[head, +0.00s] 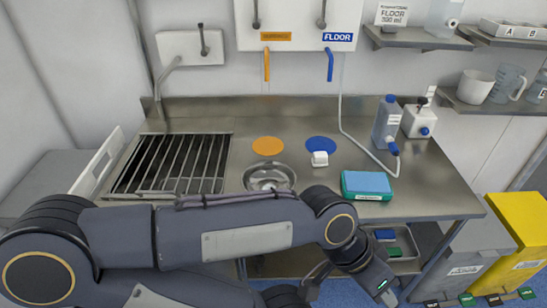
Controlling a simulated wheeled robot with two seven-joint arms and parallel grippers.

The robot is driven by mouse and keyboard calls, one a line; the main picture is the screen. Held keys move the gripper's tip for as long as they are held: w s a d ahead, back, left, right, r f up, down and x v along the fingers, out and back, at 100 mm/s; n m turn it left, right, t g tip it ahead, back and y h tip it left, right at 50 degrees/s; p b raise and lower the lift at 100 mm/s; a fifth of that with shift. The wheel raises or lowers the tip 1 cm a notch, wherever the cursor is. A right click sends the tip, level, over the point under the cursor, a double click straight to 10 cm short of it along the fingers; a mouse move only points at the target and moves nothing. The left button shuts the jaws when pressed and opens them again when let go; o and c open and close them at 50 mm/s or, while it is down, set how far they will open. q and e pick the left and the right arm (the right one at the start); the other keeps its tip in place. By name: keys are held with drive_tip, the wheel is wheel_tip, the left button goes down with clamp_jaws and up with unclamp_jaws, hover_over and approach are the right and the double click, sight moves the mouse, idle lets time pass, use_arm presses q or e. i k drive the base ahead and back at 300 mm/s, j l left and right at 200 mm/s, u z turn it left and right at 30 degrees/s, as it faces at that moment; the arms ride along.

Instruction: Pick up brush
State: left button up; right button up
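I cannot clearly make out a brush. A small white block-like object (319,158) lies on the steel counter (215,112) at the edge of the blue disc (325,144); I cannot tell whether it is the brush. My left arm reaches across the front of the counter from the left. My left gripper (378,284) is low at the bottom of the view, in front of and below the counter edge, apart from the objects on top. Its fingers are not clear, so I cannot tell if it is open or holds anything. My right gripper is not in view.
A steel bowl or basin (269,177) and an orange disc (268,146) are mid-counter. A teal box with a blue top (366,185) is at the front right. A blue bottle (387,122) stands behind it. A drain rack (172,164) is left; bins (520,235) are right.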

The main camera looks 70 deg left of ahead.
sight(320, 158)
drive_tip(key=u, duration=2)
